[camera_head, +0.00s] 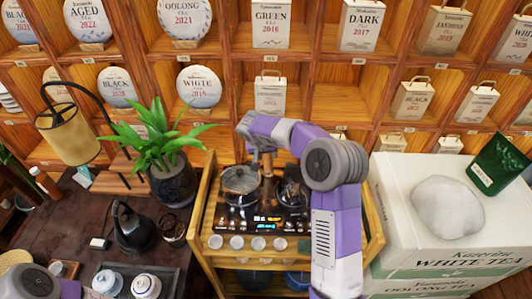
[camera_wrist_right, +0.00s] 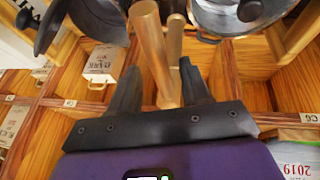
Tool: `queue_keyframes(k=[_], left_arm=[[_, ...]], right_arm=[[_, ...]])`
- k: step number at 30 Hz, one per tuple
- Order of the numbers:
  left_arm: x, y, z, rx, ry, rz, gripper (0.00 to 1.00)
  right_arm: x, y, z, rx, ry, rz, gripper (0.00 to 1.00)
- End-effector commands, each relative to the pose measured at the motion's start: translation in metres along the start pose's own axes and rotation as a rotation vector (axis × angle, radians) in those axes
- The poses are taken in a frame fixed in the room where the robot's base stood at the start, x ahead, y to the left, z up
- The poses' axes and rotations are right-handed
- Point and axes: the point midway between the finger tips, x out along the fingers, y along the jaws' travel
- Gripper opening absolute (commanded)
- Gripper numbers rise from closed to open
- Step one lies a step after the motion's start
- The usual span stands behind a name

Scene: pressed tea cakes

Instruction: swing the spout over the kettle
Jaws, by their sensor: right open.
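The spout (camera_head: 267,168) is a wood- or brass-coloured tap at the back of the stove unit, between the two burners. It points toward the front, between the pots and over neither, as far as I can see. The dark kettle (camera_head: 292,193) stands on the right burner, partly hidden by my right arm. A lidded glass pot (camera_head: 240,180) is on the left burner. My right gripper (camera_head: 264,153) is at the top of the spout. In the right wrist view its open fingers are on both sides of the spout's rods (camera_wrist_right: 151,50); contact is unclear. My left gripper is not visible.
The stove unit (camera_head: 215,268) has several white cups along its front. A plant (camera_head: 172,182) and a black kettle (camera_head: 133,230) stand on the dark table at left. White boxes (camera_head: 400,210) with a pale lump are at right. Tea shelves (camera_head: 335,100) rise behind.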

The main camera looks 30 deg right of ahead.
Motion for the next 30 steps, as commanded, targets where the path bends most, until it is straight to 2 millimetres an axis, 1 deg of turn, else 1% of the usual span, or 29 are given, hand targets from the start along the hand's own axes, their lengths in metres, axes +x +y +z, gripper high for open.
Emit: queue_keyframes(k=[8, 9, 11, 15, 18, 26, 30], left_arm=[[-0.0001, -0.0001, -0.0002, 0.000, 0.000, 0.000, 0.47], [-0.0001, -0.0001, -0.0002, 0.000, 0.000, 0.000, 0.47], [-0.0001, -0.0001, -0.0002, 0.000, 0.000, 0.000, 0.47], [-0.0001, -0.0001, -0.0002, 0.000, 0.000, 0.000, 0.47], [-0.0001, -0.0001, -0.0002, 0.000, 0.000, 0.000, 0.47], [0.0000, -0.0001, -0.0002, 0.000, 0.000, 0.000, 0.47], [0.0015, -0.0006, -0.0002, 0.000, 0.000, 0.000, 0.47]], right_arm=[[0.0024, -0.0002, -0.0003, 0.000, 0.001, -0.001, 0.47], [0.0023, -0.0002, -0.0003, 0.000, 0.001, -0.001, 0.44], [0.0023, -0.0002, -0.0002, 0.000, 0.001, -0.001, 0.35], [0.0022, -0.0002, -0.0002, 0.000, 0.001, -0.001, 0.14], [0.0022, -0.0001, -0.0002, 0.000, 0.001, -0.001, 0.00], [0.0021, 0.0001, -0.0001, 0.000, 0.001, -0.001, 0.00], [0.0035, 0.0065, 0.0005, -0.003, 0.002, -0.002, 0.00]])
